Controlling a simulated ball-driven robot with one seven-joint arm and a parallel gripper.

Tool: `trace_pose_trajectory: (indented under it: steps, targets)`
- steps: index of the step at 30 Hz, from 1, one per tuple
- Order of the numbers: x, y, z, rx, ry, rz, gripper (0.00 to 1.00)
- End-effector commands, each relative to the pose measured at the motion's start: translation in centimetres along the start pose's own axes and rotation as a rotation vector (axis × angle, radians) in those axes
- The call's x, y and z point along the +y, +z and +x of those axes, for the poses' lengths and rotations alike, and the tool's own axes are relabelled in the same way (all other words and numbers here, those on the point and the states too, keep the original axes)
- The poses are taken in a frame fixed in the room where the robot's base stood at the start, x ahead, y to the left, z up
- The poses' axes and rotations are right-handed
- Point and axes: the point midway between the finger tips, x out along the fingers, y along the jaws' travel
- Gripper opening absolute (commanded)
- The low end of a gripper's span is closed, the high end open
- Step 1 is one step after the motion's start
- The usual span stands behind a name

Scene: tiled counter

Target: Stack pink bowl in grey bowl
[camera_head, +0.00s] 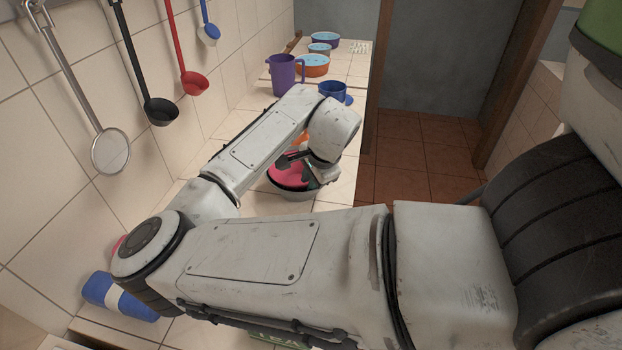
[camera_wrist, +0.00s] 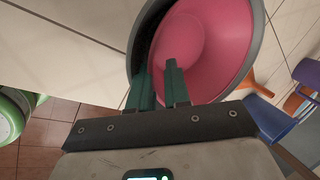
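The pink bowl (camera_head: 288,174) sits inside the grey bowl (camera_head: 290,194) on the tiled counter, partly hidden by my arm. In the wrist view the pink bowl (camera_wrist: 205,45) fills most of the grey bowl (camera_wrist: 141,35), whose dark rim shows around it. The pink bowl lies off-centre, with a wider dark gap at the left. My gripper (camera_wrist: 158,72) is at the near rim, one finger over the pink interior and the other near the grey rim. The fingers are a small gap apart; whether they grip the pink rim is unclear. In the head view my gripper (camera_head: 300,162) is over the bowls.
A purple pitcher (camera_head: 284,75), a blue cup (camera_head: 333,92) and an orange bowl (camera_head: 313,66) stand farther back. A blue-and-white object (camera_head: 118,297) lies at the near left. Ladles (camera_head: 158,108) and a strainer (camera_head: 110,152) hang on the left wall.

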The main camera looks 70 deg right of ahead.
Motion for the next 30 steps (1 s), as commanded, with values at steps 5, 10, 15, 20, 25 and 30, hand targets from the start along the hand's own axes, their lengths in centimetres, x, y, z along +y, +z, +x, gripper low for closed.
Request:
trace_pose_trajectory:
  steps: [5,10,15,20,25,30]
  targets:
    - [-0.6,0.0,-1.6,0.0,-0.001,0.003,0.18]
    - [-0.5,0.0,-4.7,0.002,-0.003,0.002,0.18]
    - [-0.5,-0.1,-8.4,0.002,-0.003,0.003,0.18]
    - [-0.5,-0.1,-11.1,0.001,-0.001,0.002,0.18]
    - [-0.4,0.0,-12.7,0.0,0.0,0.002,0.18]
    - [-0.4,0.0,-13.1,0.0,0.0,0.001,0.18]
